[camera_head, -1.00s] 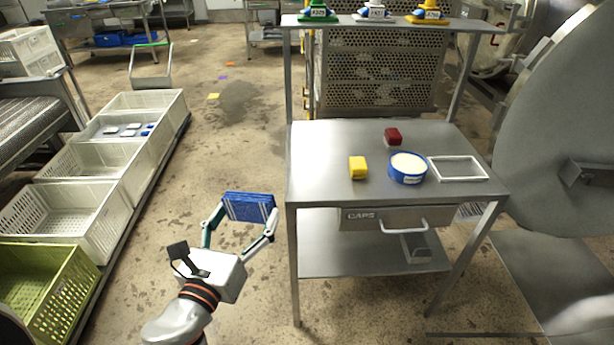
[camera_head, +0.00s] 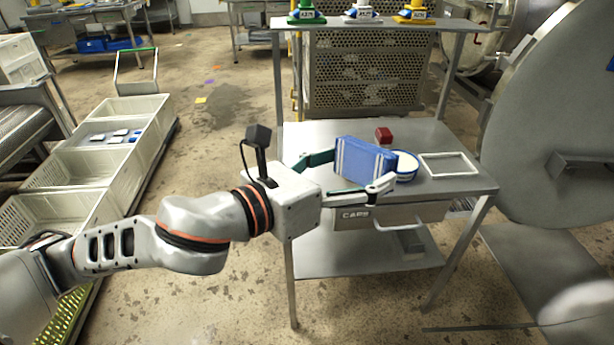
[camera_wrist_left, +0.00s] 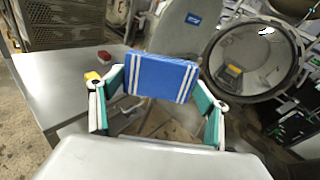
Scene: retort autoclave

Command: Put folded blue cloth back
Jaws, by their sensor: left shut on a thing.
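The folded blue cloth (camera_head: 362,158) with white stripes is held upright between the fingers of my left gripper (camera_head: 350,172). In the head view it appears over the metal table (camera_head: 440,188), in front of the blue-rimmed round container (camera_head: 405,165), and covers part of it. The left wrist view shows the cloth (camera_wrist_left: 160,77) between the two green-padded fingers of the gripper (camera_wrist_left: 158,95). I cannot tell whether the cloth touches the table. My right gripper is not in view.
A red block (camera_head: 383,134) and a white rectangular frame (camera_head: 449,165) lie on the table. A drawer marked CAPS (camera_head: 370,217) is under the tabletop. White crates (camera_head: 95,167) line the left.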

